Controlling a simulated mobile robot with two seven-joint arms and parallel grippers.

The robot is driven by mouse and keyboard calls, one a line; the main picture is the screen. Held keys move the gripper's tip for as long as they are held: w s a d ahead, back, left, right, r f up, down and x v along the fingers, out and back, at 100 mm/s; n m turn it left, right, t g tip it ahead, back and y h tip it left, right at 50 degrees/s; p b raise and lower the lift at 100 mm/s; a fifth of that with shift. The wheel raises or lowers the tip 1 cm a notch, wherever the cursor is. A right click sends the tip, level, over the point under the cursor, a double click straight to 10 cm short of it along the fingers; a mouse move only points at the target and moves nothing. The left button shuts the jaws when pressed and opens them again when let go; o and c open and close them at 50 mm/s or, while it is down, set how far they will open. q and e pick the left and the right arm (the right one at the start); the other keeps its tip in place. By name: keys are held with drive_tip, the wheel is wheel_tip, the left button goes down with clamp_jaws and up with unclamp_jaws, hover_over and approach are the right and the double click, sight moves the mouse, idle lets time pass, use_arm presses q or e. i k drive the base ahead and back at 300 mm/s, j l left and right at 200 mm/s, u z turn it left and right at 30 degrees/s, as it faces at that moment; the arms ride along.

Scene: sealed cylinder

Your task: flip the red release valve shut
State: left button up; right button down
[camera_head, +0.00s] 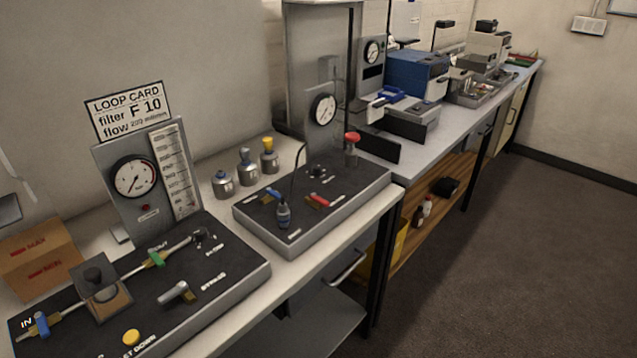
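A red lever valve (318,200) with a brass-coloured body sits on the dark top of the middle panel (345,185). Its handle lies flat and slanted; I cannot tell from it whether the valve is open or shut. A blue lever valve (271,195) sits to its left on the same panel, with a small dark bottle-like fitting (283,214) in front. A red-topped post (352,148) stands at the panel's back right. A round gauge (323,108) rises behind.
The nearer left panel (215,285) carries green, blue and grey levers and a yellow button (131,337). Several small capped cylinders (247,170) stand behind, between the panels. Open floor (500,260) lies to the right.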

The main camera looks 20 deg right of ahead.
sight(313, 196)
drive_tip(key=i+l+z, duration=0.15)
drive_tip(key=z, duration=0.2)
drive_tip(key=i+z, duration=0.35)
drive_tip(key=k+l, duration=0.05)
drive_tip(key=k, duration=0.05)
